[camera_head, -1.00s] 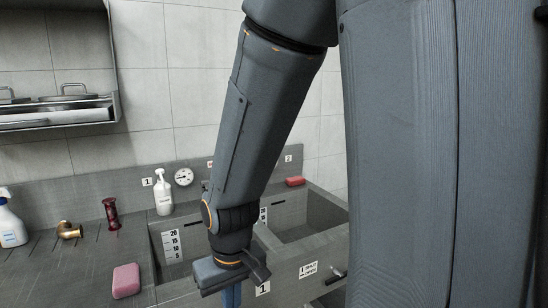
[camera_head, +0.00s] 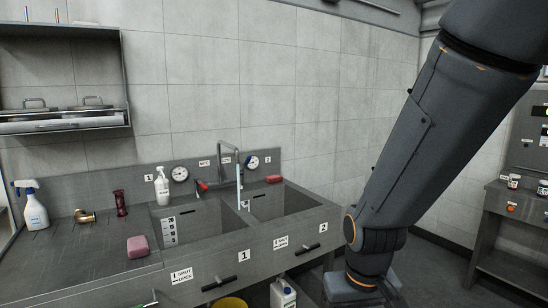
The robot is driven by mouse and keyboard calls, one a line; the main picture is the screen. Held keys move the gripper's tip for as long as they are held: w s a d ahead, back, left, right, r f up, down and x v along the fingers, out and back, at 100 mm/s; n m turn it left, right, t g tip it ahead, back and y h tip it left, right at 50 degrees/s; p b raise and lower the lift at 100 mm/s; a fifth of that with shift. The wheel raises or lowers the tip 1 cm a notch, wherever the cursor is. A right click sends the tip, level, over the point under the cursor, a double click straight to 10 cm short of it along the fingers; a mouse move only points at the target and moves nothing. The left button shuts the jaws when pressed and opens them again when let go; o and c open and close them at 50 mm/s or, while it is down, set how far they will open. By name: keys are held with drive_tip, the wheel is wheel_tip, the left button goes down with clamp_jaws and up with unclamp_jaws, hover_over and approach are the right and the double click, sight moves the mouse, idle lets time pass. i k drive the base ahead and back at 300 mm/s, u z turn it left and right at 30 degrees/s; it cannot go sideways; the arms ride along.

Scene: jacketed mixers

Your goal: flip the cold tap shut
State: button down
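A grey gooseneck tap (camera_head: 222,146) stands on the back ledge between the two sinks. A pale vertical streak like running water (camera_head: 239,188) hangs below its spout over the right sink side. Two small plates, too small to read surely, sit on the backsplash behind. My gripper (camera_head: 355,290) is at the bottom edge, right of and nearer than the sinks, well apart from the tap. Its fingers are cut off by the frame, so its opening is hidden.
The left sink (camera_head: 188,240) and right sink (camera_head: 290,203) lie in a grey counter. A spray bottle (camera_head: 36,210), brass fitting (camera_head: 84,216), pink block (camera_head: 138,246) and white bottle (camera_head: 162,188) stand left. Black drain handles (camera_head: 219,284) project from the front. A yellow bucket (camera_head: 231,302) is below.

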sight(245, 165)
drive_tip(key=z, duration=0.45)
drive_tip(key=i, duration=1.2)
drive_tip(key=u, duration=0.3)
